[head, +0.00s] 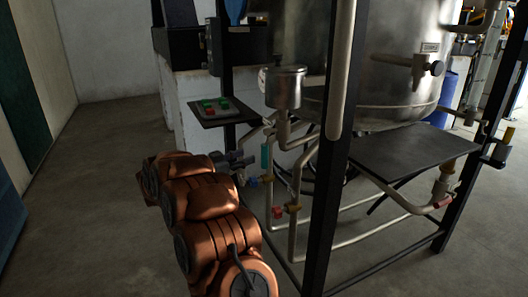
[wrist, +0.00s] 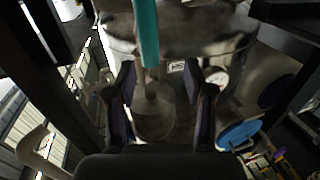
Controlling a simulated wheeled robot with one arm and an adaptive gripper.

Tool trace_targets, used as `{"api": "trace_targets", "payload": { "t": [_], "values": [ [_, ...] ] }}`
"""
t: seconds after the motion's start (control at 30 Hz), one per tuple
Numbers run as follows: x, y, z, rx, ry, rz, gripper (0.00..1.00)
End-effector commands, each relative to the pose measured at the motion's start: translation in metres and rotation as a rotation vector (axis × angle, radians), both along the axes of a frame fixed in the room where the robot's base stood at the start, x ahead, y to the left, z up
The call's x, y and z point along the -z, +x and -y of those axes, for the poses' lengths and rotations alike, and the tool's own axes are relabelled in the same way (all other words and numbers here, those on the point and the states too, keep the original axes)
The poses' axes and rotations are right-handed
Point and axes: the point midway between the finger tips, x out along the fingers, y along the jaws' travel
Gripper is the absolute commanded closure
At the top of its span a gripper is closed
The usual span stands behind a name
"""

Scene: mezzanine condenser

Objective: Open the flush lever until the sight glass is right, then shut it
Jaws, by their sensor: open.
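A teal upright bar (head: 265,157) stands above a brass fitting on the pipework; it looks like a lever grip or a tube, and I cannot tell which. A teal bar also shows in the wrist view (wrist: 147,35), at the top, beyond my fingers. A red handle (head: 277,212) and a small blue handle (head: 252,182) sit lower on the pipes. Which one is the flush lever is not clear. My gripper (head: 240,161) is open, left of the teal bar; in the wrist view its fingers (wrist: 163,88) are apart with nothing visibly held. I cannot make out the sight glass.
A steel cup (head: 283,88) stands above the pipes. A black frame post (head: 334,150) rises to my right. A dark shelf (head: 415,150) lies beside the steel vessel (head: 385,75). A button box (head: 217,110) is behind my gripper. Floor at left is clear.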

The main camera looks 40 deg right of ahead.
Motion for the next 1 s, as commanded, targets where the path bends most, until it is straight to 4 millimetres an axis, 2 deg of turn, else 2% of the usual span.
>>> {"api": "trace_targets", "payload": {
  "t": [0.1, 0.27, 0.7, 1.0],
  "values": [
    [0.002, -0.01, 0.003, 0.047, -0.007, -0.014, 0.47],
    [0.003, -0.014, 0.014, 0.057, -0.01, -0.018, 0.47],
    [0.003, -0.021, 0.068, 0.054, -0.01, -0.017, 0.47],
    [0.002, -0.022, 0.079, 0.052, -0.01, -0.018, 0.47]
  ]
}}
